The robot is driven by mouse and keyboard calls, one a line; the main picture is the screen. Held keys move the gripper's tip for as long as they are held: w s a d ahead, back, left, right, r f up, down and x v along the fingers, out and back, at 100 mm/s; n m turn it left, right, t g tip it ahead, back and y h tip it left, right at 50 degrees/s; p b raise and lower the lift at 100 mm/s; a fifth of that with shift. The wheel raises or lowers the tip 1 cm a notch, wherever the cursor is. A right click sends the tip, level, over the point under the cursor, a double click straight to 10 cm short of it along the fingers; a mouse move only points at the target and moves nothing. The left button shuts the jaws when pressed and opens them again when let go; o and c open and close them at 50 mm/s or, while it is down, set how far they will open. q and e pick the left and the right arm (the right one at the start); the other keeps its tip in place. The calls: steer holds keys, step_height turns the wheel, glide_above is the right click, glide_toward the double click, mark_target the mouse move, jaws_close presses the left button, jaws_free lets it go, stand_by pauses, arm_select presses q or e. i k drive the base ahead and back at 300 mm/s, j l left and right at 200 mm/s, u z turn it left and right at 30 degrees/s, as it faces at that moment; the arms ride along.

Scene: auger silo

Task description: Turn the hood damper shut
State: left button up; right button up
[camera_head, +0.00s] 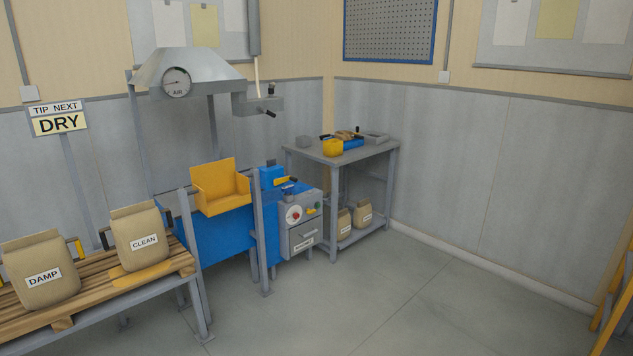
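The grey extraction hood (205,66) hangs over the blue machine at the left of the head view, with a round gauge marked AIR (176,82) on its front. A grey box (255,103) juts from the hood's right side and carries a small black-ended handle (268,112) and an upright dark knob (271,90). I cannot tell which of these works the damper, nor whether the damper is open or shut. Neither of my grippers is in view.
A blue machine (222,236) with a yellow hopper (220,187) stands below the hood. DAMP (42,271) and CLEAN (141,237) sacks sit on a pallet at left. A grey table (345,154) stands in the corner. The floor at centre right is clear.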

mark_target(268, 113)
steer(key=i+u, duration=0.1)
steer(key=i, duration=0.4)
steer(key=i+l+u, duration=0.15)
steer(key=i, duration=0.35)
steer(key=i+l+u, duration=0.1)
steer(key=i, duration=0.4)
steer(key=i+l+u, duration=0.15)
steer(key=i, duration=0.35)
